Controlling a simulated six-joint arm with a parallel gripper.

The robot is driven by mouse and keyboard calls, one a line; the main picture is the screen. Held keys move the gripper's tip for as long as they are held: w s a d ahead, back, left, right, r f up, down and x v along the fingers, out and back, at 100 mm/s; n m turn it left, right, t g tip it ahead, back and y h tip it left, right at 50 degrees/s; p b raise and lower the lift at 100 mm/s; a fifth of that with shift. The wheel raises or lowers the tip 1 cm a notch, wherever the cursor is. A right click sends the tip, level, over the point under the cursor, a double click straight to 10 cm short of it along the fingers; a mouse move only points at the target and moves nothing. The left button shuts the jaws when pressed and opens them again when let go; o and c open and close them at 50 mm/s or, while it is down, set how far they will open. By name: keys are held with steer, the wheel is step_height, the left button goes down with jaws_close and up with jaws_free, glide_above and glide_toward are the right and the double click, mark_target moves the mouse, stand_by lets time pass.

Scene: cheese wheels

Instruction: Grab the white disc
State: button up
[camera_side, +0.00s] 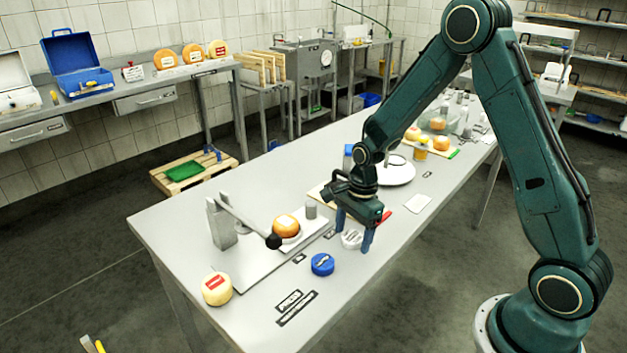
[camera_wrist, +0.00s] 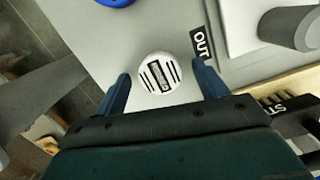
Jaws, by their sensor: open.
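The white disc (camera_side: 351,239) lies on the grey table under my gripper, with a raised grip and dark slots on its top. In the wrist view the white disc (camera_wrist: 158,74) sits between the two blue fingers, slightly ahead of the line between their bases. My gripper (camera_side: 354,233) points down and is open, with one finger on each side of the disc. The wrist view also shows my gripper (camera_wrist: 160,88) with a gap between each finger and the disc. I cannot tell how far down the fingertips are beside it.
A blue disc (camera_side: 322,264) lies nearby at the lower left. An orange cheese wheel (camera_side: 286,226) sits on a press with a lever (camera_side: 247,222). A pale cheese with a red label (camera_side: 217,289) stands near the front-left edge. A white plate (camera_side: 397,171) is behind my gripper.

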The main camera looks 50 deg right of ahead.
mark_target(353, 236)
steer(key=c, duration=1.1)
steer(key=shift+r, duration=0.15)
step_height(353, 236, up, 20)
steer(key=shift+f, duration=0.1)
stand_by(0.5)
